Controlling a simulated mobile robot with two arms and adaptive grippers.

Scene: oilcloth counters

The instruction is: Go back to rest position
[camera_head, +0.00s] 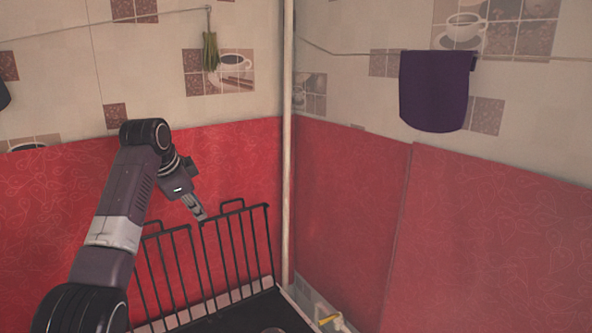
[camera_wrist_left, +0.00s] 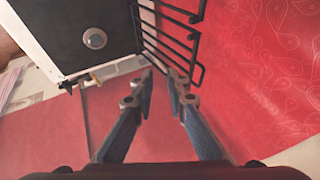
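My left arm comes in from the left in the head view. Its gripper (camera_head: 199,212) is just in front of the top of a black wire grate (camera_head: 180,262); I cannot tell whether they touch. In the left wrist view the two fingers of my left gripper (camera_wrist_left: 162,76) stand apart with nothing between them. The grate (camera_wrist_left: 172,35) stands just beyond the fingertips there. My right arm and right gripper are in neither view.
The grate stands upright at the back of a black stove top (camera_head: 262,315), whose round burner (camera_wrist_left: 95,39) shows in the wrist view. A pale pipe (camera_head: 287,150) rises in the corner. A purple towel (camera_head: 434,90) hangs on the right wall. Space before the right wall looks clear.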

